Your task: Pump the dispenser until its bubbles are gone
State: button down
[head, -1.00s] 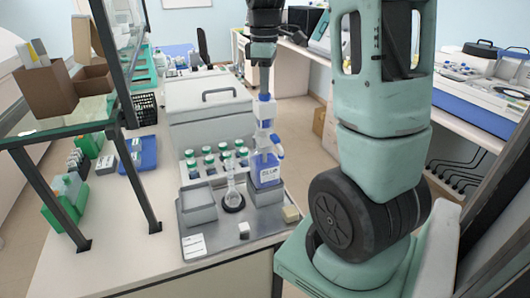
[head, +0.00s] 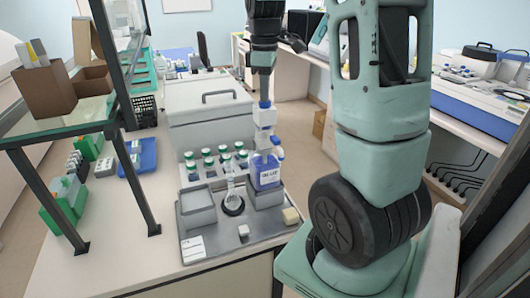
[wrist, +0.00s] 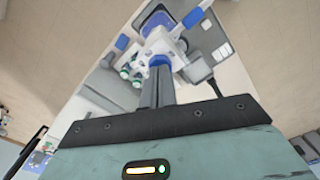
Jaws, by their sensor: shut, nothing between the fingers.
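The spout and a blue side cap of the dispenser (wrist: 192,17) show beyond. Bubbles are too small to make out.
A flask (head: 232,202) stands left of the dispenser on the grey tray (head: 215,238). Several green- and white-capped bottles (head: 222,150) stand behind it. A large lidded box (head: 207,110) stands behind.

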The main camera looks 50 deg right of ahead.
jog(key=shift+f, duration=0.1)
dwell(0.3)
jog(key=shift+r+p, duration=2.25)
jog(key=shift+r, duration=0.35)
jog(key=shift+f, duration=0.25)
jog(key=shift+f+b, duration=1.7)
jog(key=shift+f, duration=0.55)
jog(key=shift+r+p, duration=2.15)
jog(key=shift+r, duration=0.3)
